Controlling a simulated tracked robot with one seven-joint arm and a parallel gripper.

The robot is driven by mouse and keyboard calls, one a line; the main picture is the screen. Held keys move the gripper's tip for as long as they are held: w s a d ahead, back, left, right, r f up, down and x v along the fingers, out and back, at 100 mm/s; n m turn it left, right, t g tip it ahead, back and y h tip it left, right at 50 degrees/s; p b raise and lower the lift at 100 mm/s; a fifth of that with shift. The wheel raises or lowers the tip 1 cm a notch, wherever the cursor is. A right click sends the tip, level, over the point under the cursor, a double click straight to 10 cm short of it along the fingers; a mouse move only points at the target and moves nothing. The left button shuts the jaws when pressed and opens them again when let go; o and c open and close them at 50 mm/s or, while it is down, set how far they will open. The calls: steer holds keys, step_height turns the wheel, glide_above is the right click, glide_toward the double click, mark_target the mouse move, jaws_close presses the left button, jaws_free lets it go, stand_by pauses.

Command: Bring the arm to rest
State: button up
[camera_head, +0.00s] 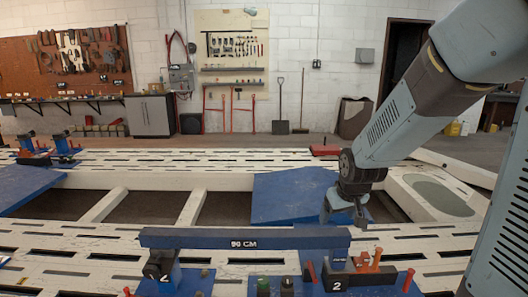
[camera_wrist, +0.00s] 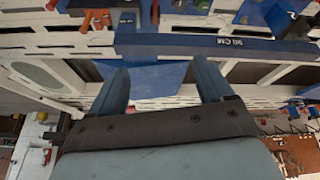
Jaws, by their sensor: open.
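My arm comes in from the upper right in the head view, and my gripper (camera_head: 345,218) hangs low, just behind the right end of the blue beam marked 90 CM (camera_head: 200,240). In the wrist view the two fingers of my gripper (camera_wrist: 160,72) are spread apart with nothing held between them. The beam (camera_wrist: 180,47) lies across that view beyond the fingertips. I see no clear contact between fingers and beam. The beam spans two blue supports, the left one (camera_head: 165,268) and the right one marked 2 (camera_head: 338,272).
The white slatted bench (camera_head: 105,232) fills the foreground. A blue plate (camera_head: 285,197) lies behind the beam, left of my gripper. Orange-red pegs (camera_head: 377,258) stand near the beam's right end. More blue fixtures (camera_head: 30,150) stand at the far left. Open gaps show between the bench slats.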

steer(key=s+d+r+m, duration=0.2)
steer(key=s+d+r, duration=0.1)
steer(key=s+r, duration=1.2)
steer(key=s, duration=0.4)
steer(key=shift+s+r+m+t, duration=0.25)
steer(key=shift+r+m+t, duration=0.05)
